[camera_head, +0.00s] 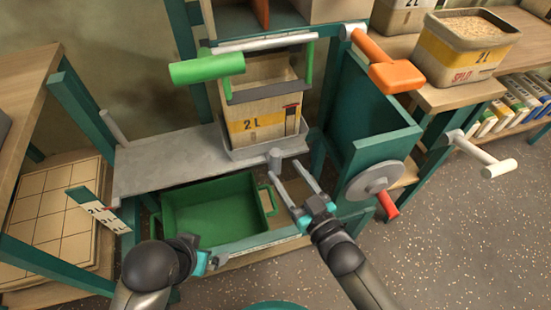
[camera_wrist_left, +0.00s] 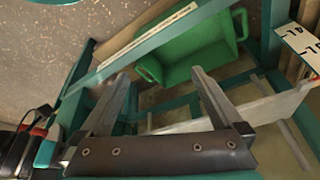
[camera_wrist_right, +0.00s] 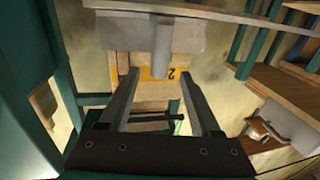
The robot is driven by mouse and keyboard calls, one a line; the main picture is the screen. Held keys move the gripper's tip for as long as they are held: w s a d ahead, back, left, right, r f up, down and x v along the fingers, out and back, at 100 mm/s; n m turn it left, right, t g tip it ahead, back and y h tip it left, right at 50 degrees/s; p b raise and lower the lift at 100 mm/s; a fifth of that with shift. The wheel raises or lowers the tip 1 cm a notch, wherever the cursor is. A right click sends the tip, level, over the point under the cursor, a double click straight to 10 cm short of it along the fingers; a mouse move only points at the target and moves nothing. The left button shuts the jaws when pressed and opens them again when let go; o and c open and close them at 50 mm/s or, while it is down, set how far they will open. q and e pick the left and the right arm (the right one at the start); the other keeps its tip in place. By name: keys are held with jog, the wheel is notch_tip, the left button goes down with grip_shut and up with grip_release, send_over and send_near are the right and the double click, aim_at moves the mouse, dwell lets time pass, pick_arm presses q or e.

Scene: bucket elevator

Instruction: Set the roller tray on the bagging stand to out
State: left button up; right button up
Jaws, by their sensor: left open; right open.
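The grey roller tray (camera_head: 262,148) on the bagging stand carries a tan bucket (camera_head: 262,112) marked 2L. A short grey knob (camera_head: 275,156) sticks out from the tray's front. My right gripper (camera_head: 287,168) is open, its fingertips close to the knob. In the right wrist view the knob (camera_wrist_right: 162,36) stands just beyond and between the open fingertips (camera_wrist_right: 158,76); contact cannot be told. My left gripper is open and empty, low before the stand; its fingers (camera_wrist_left: 160,76) show in the left wrist view, and mostly my arm hides it in the head view.
A grey shelf (camera_head: 165,160) extends left of the tray. A green crate (camera_head: 212,212) sits below it. A green-handled lever (camera_head: 207,68) and an orange-handled lever (camera_head: 396,75) stand above. A grey wheel (camera_head: 374,180) is at the right. Open speckled floor lies at the lower right.

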aim_at(278, 161)
jog(key=b+x, duration=0.1)
jog(key=x, duration=0.2)
jog(key=shift+w+a, duration=0.2)
jog(key=shift+w, duration=0.15)
jog(key=shift+w+a, duration=0.15)
jog(key=shift+w, duration=0.1)
pick_arm(q)
jog(key=shift+w+d+r+t+h+b, duration=0.55)
jog(key=shift+w+d+r+t, duration=0.45)
jog(key=shift+r, duration=0.2)
pick_arm(e)
jog(key=shift+x, duration=0.9)
grip_shut()
